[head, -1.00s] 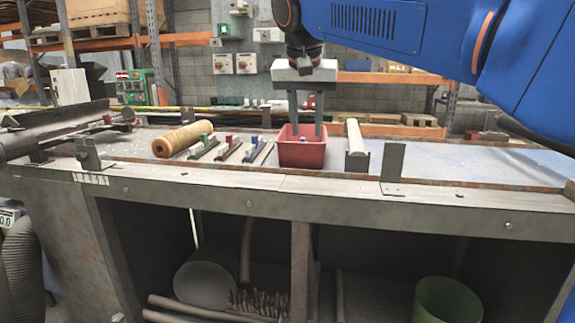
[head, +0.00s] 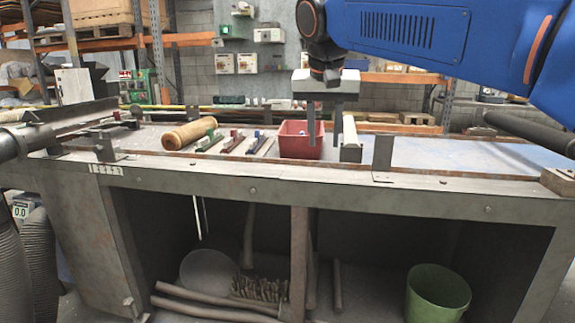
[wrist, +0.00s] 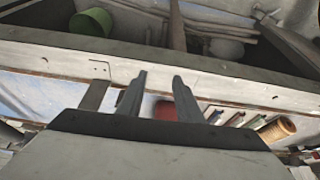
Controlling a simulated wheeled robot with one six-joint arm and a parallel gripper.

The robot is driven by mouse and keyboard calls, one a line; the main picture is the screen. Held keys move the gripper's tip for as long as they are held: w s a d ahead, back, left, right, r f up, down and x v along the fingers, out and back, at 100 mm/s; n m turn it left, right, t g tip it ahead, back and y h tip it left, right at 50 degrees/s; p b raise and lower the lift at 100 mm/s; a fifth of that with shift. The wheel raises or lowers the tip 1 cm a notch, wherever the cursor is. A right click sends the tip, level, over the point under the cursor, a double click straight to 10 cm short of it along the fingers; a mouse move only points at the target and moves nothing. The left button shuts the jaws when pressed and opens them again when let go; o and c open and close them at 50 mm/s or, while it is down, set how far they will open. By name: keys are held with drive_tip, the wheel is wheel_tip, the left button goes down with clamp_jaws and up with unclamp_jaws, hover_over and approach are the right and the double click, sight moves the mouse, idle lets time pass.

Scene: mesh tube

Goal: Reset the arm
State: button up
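My gripper (head: 324,128) hangs pointing down from the blue arm over the bench, in front of the right part of the red bin (head: 290,147). Its two fingers are apart with nothing between them, so it is open and empty. The wrist view also shows the open gripper (wrist: 158,90), with the red bin (wrist: 165,112) below and between the fingers. I cannot tell how high the fingertips are above the bench. Something small and blue shows at the bin's rim.
A wooden roller (head: 188,134) and several small coloured clamp-like pieces lie left of the bin. A pale bar in a holder (head: 350,150) and an upright metal plate (head: 382,155) stand right. The right bench top (head: 450,155) is mostly clear. A green bucket (head: 437,293) stands below.

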drive_tip(key=s+d+f+n, duration=0.1)
drive_tip(key=s+d+f, duration=1.2)
drive_tip(key=d+f, duration=0.15)
drive_tip(key=s+d+f, duration=0.3)
drive_tip(key=s+f, duration=0.4)
drive_tip(key=f, duration=0.1)
drive_tip(key=s+d+f, duration=0.3)
drive_tip(key=s+f, duration=0.4)
drive_tip(key=f, duration=0.2)
drive_tip(key=shift+n+y, duration=0.4)
idle(0.6)
